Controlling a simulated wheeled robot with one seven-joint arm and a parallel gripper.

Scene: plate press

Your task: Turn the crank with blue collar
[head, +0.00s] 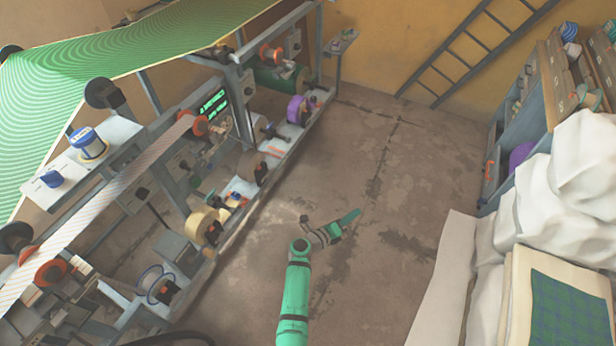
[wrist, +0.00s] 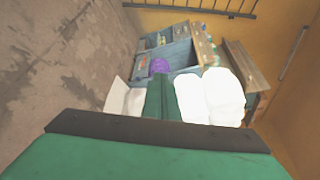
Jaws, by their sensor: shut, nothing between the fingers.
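My green gripper (head: 355,214) is over the open floor in the head view, right of the machine and apart from it. Its fingers look shut and empty. No crank with a blue collar can be told for sure. In the head view a spool with a blue top (head: 88,143) stands on a grey shelf of the machine at the left. A small blue knob-like part (head: 50,179) sits near it. A small part with blue and orange (head: 236,197) is on the lower rail.
The long machine frame (head: 230,225) with rollers runs along the left. A blue cabinet (head: 505,155), white sacks (head: 570,165) and folded cloth (head: 570,310) crowd the right. A ladder (head: 470,50) leans on the yellow wall. The floor (head: 385,150) between is clear.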

